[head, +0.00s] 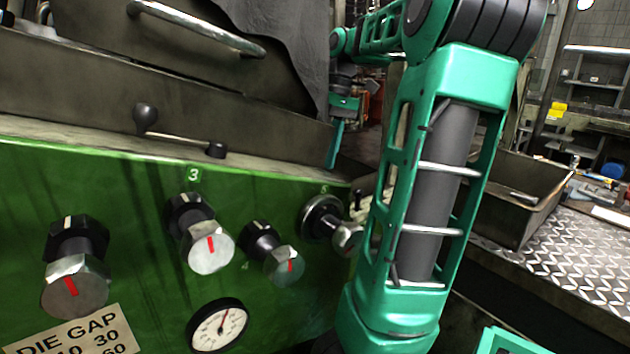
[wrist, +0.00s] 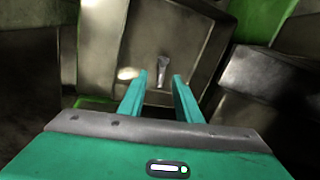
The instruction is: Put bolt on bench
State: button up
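In the wrist view, a small grey metal piece that looks like the bolt (wrist: 163,68) lies or stands in a dull metal tray (wrist: 188,30). My gripper (wrist: 161,76) is open, with its two teal fingers apart and nothing held between them. The bolt appears between and beyond the fingertips; I cannot tell the exact gap. In the head view my gripper (head: 335,145) is small, behind the green machine's top edge, and the bolt is hidden. A bench with a diamond-plate top (head: 592,252) is at the right.
The green machine front (head: 130,215) with knobs and a gauge (head: 217,328) fills the left. A metal bin (head: 515,205) sits at the bench's left side. Small items lie toward its back right. Bare plate shows in front. Dark blocks flank the tray in the wrist view.

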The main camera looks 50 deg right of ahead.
jog(key=shift+x, duration=1.45)
jog(key=shift+s, duration=0.2)
jog(key=shift+c, duration=0.7)
grip_shut()
jog(key=shift+w, duration=0.1)
jog(key=shift+w+r, duration=0.1)
jog(key=shift+r, duration=0.35)
notch_tip(320, 180, up, 9)
jog(key=shift+r, duration=0.2)
